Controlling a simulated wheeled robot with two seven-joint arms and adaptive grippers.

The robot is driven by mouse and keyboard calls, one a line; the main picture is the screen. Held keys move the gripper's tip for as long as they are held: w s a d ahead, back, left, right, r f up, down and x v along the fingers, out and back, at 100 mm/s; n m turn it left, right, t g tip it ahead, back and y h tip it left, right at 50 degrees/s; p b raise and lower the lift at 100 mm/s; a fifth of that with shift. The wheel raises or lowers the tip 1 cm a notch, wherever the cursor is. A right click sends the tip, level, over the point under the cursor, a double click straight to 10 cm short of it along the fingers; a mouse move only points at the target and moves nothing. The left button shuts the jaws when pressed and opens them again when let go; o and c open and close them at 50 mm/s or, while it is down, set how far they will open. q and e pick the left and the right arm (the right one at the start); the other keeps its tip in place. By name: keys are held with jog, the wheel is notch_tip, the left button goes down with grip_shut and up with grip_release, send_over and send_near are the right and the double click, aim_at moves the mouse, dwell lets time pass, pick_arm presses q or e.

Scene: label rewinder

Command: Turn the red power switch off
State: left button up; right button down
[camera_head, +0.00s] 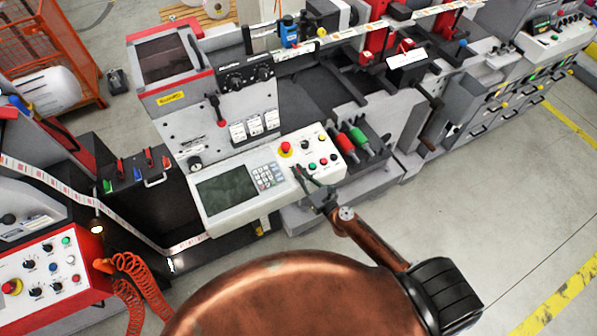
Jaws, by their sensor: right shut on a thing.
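My right gripper (312,184) comes in from below, its dark fingers at the lower right edge of the machine's control console. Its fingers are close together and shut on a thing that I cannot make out. The console has a dark screen (228,191), a keypad and a small button panel. A red mushroom button (286,149) stands on this panel just beyond the fingertips, apart from them. A red-ended lever (220,121) is on the upright grey face behind. I cannot tell which red part is the power switch. My left gripper is not in view.
Red and green handles (354,142) stand just right of the button panel. Another control box (45,264) with several knobs and coiled orange hoses is at the lower left. An orange wire cage (40,45) is at the upper left. Clear floor (505,185) lies on the right.

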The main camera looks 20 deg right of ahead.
jog(key=n+y+b, duration=0.1)
jog(key=n+g+y+b, duration=0.1)
jog(key=y, duration=0.1)
jog(key=shift+d+f+n+y+b, duration=0.1)
jog(key=shift+f+n+y+b, duration=0.1)
jog(key=shift+n+y+b, duration=0.15)
jog(key=shift+r+n+g+y+b, duration=0.15)
jog(key=shift+n+g+y+b, duration=0.3)
jog(key=shift+n+g+y, duration=0.2)
jog(key=c, duration=2.1)
grip_release()
jog(key=v, duration=1.2)
